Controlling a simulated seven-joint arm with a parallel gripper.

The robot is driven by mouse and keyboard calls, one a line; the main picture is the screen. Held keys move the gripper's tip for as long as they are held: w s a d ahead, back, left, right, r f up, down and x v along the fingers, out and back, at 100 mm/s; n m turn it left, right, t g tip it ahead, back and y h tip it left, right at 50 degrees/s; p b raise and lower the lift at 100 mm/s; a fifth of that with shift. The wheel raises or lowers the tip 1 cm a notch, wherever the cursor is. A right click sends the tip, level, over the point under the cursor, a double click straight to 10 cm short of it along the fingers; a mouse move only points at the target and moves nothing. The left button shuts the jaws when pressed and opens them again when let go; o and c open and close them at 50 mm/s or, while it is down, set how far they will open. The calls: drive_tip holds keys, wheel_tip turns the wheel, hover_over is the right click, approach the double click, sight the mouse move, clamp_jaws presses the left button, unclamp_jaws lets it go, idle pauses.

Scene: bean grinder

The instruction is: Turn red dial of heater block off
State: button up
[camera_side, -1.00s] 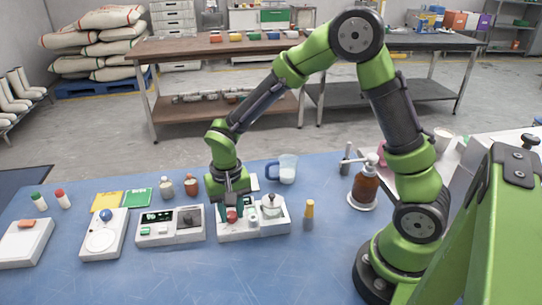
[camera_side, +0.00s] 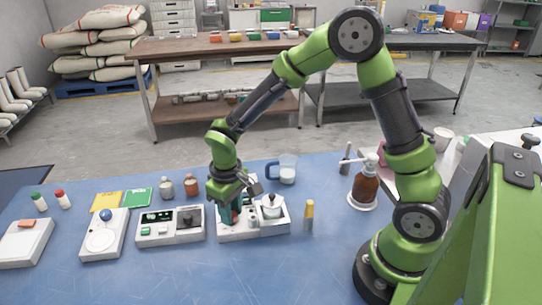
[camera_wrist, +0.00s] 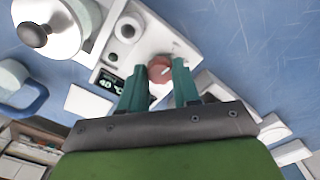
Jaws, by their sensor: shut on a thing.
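The heater block (camera_side: 262,230) is a white unit on the blue table, with a small pot (camera_side: 271,207) on its right part. Its red dial (camera_wrist: 160,69) shows in the wrist view between my fingertips, with a pale pointer mark on it. The dial is mostly hidden behind my fingers in the side view. A small display (camera_wrist: 109,82) beside it reads about 40 °C. My gripper (camera_wrist: 160,75) points down over the block, its two teal fingers shut on the red dial; it also shows in the side view (camera_side: 231,212).
A white device with a dark panel (camera_side: 170,226) stands close on the left. A yellow-topped bottle (camera_side: 309,215) stands just right of the block, and a blue-handled jug (camera_side: 286,170) behind. The front of the table is clear.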

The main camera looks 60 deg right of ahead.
drive_tip(key=shift+n, duration=0.9)
drive_tip(key=o, duration=1.1)
drive_tip(key=shift+c, duration=0.2)
wheel_tip(320, 180, up, 17)
drive_tip(key=s+d+r+m+t+y, duration=0.1)
drive_tip(key=s+d+m+t, duration=0.1)
drive_tip(key=s, duration=0.5)
drive_tip(key=s+d+r+m+t+y, duration=0.1)
drive_tip(key=s+d+r+m+t, duration=0.1)
drive_tip(key=s+m+t, duration=0.2)
drive_tip(key=s+t, duration=0.1)
drive_tip(key=s, duration=0.2)
drive_tip(key=shift+d+r, duration=0.15)
